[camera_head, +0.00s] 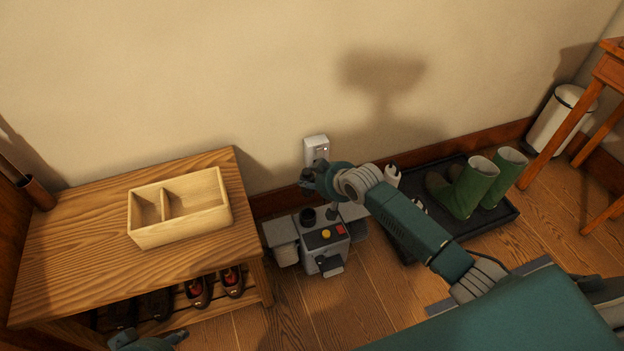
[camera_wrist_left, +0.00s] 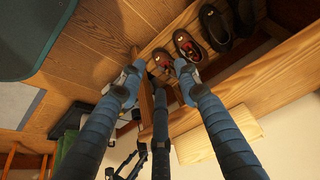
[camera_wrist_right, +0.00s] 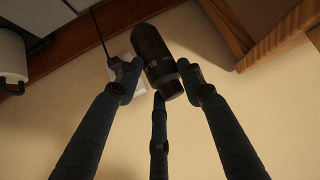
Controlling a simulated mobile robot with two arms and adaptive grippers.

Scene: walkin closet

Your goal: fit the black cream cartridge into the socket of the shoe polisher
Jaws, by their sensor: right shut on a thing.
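My right gripper (camera_wrist_right: 158,80) is shut on the black cream cartridge (camera_wrist_right: 152,55), a dark cylinder with small pale lettering. In the head view the right gripper (camera_head: 312,178) is above the back of the shoe polisher (camera_head: 322,258), apart from it. The polisher is grey, with a yellow button and a red patch on a dark panel. A dark round opening, apparently the socket (camera_head: 308,216), shows on its top at the back left. My left gripper (camera_wrist_left: 158,85) is open and empty near the bench; only part of it shows at the head view's bottom edge.
A wooden bench (camera_head: 75,235) at left carries a divided wooden box (camera_head: 185,232); shoes (camera_head: 197,291) sit below. A wall outlet (camera_head: 316,148) is behind the polisher. A black tray (camera_head: 488,229) with green boots (camera_head: 470,187) stands right. Floor in front is clear.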

